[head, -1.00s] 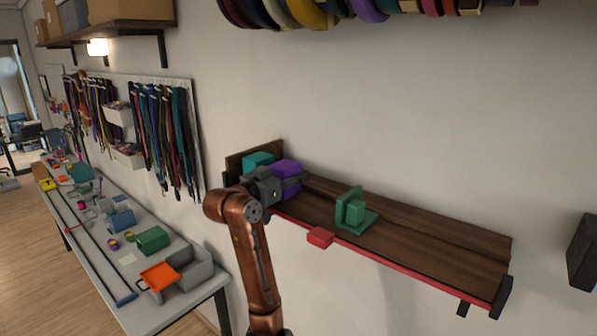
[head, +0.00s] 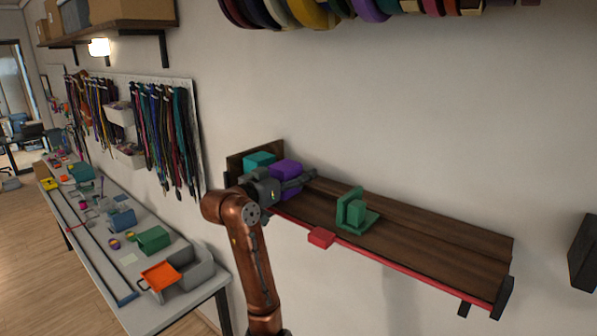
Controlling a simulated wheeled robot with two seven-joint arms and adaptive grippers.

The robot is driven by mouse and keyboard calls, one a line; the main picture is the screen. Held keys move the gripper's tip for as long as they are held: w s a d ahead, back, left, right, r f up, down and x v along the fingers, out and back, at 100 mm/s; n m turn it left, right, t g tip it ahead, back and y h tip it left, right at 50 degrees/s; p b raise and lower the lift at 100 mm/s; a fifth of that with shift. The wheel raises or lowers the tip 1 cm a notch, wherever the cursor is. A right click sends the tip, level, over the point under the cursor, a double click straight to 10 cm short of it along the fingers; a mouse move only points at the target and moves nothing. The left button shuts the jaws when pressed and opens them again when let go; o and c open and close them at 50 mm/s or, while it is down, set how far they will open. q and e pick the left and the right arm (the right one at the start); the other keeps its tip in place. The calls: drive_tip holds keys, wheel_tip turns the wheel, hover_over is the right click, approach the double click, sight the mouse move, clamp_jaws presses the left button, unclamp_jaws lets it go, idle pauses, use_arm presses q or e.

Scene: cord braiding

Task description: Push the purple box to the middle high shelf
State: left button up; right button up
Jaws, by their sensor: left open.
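The purple box (head: 287,170) stands near the left end of the dark wooden wall shelf (head: 420,240), beside a teal box (head: 259,160). My left gripper (head: 308,180) is open, reaching in from the left at the front of the purple box. Its fingers extend to the right past the box and cover the box's lower part. I cannot tell whether they touch it. My right gripper is not in view.
A green bracket-like piece (head: 354,212) stands on the shelf right of the gripper. A red block (head: 321,237) sits at the shelf's red front edge. The shelf's right part is clear. A long workbench (head: 150,318) with bins and small items runs along the left wall.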

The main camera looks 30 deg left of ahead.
sight(285, 179)
use_arm(q)
drive_tip(key=s, duration=0.3)
drive_tip(key=s+a, duration=0.1)
drive_tip(key=s, duration=0.7)
drive_tip(key=shift+a, duration=0.25)
